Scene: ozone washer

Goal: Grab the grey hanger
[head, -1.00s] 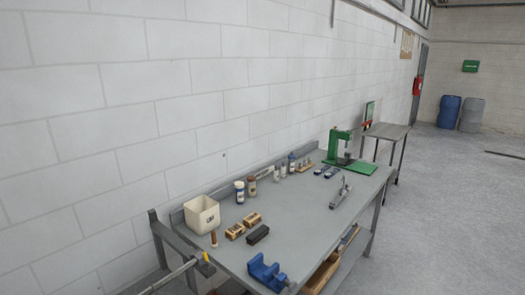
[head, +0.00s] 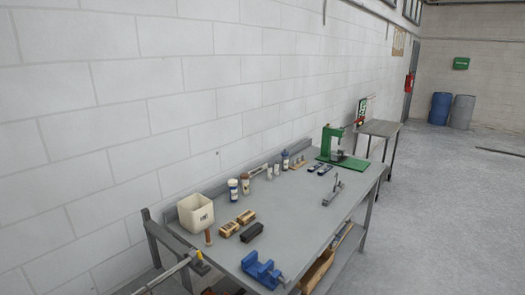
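A grey metal piece (head: 332,193) with an upright part lies on the workbench (head: 290,225), right of the middle. It may be the grey hanger, but it is too small to tell. No other thing in the head view shows clearly as a hanger. Neither of my grippers is in view, and nothing is seen touching the grey piece.
The bench holds a white bin (head: 195,213), several bottles and blocks, a blue vise (head: 262,270) and a green press (head: 331,145). A grey frame with a bar (head: 160,250) stands at the lower left. Open floor (head: 450,220) lies to the right; a wall runs behind.

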